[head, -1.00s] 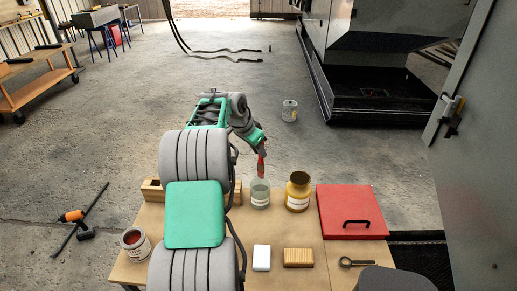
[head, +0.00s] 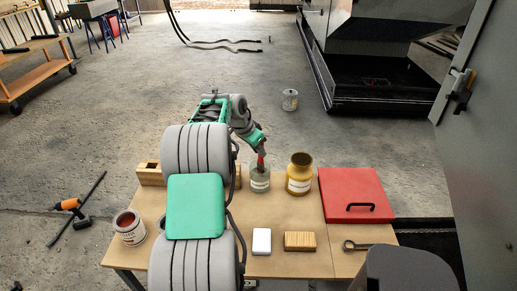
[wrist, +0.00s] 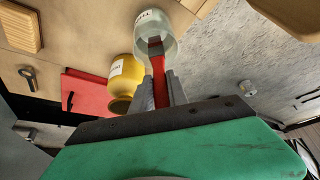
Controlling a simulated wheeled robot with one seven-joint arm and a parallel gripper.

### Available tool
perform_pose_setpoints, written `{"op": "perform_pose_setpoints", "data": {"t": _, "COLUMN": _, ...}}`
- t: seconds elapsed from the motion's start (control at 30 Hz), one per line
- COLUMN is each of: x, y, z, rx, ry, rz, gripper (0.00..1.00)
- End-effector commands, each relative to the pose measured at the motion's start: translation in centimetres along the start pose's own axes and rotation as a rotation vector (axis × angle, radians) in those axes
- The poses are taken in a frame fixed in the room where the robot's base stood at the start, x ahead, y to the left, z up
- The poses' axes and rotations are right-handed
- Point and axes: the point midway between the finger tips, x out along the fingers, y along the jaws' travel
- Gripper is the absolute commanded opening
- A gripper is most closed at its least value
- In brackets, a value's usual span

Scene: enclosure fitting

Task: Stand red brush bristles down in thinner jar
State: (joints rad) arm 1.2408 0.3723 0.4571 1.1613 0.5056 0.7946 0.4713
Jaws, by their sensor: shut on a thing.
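My gripper (head: 261,150) is shut on the red brush (head: 261,161), which points downward. The brush also shows between the two fingers in the wrist view (wrist: 159,75). The clear jar with a white label (head: 260,184) stands on the table directly below my gripper. The brush's lower end reaches into the jar's mouth, seen also in the wrist view (wrist: 170,44). The bristles are at the lower end and hard to make out through the jar. Whether they touch the jar's bottom cannot be told.
A yellow jar (head: 299,180) stands close on the right of the clear jar. A red panel with a black handle (head: 350,190) lies farther right. A white block (head: 261,241), a wooden block (head: 300,241) and a paint can (head: 129,227) are nearer. A wooden holder (head: 150,172) is partly behind my arm.

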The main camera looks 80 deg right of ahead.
Motion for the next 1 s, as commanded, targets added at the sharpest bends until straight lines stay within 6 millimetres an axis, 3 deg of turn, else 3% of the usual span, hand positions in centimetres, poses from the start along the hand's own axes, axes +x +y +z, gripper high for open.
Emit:
{"op": "perform_pose_setpoints", "data": {"t": 0.1, "x": 0.89, "y": 0.0, "z": 0.41, "rx": 0.0, "ry": 0.001, "rz": 0.0, "gripper": 0.0}}
{"op": "perform_pose_setpoints", "data": {"t": 0.4, "x": 0.95, "y": -0.01, "z": 0.43, "rx": 0.0, "ry": 0.001, "rz": 0.0, "gripper": 0.0}}
{"op": "perform_pose_setpoints", "data": {"t": 0.43, "x": 0.95, "y": -0.01, "z": 0.43, "rx": 0.0, "ry": 0.001, "rz": 0.0, "gripper": 0.2}}
{"op": "perform_pose_setpoints", "data": {"t": 0.7, "x": 0.94, "y": 0.0, "z": 0.44, "rx": 0.0, "ry": 0.001, "rz": 0.0, "gripper": 0.42}}
{"op": "perform_pose_setpoints", "data": {"t": 1.0, "x": 0.77, "y": -0.02, "z": 0.44, "rx": 0.0, "ry": 0.001, "rz": -0.001, "gripper": 0.45}}
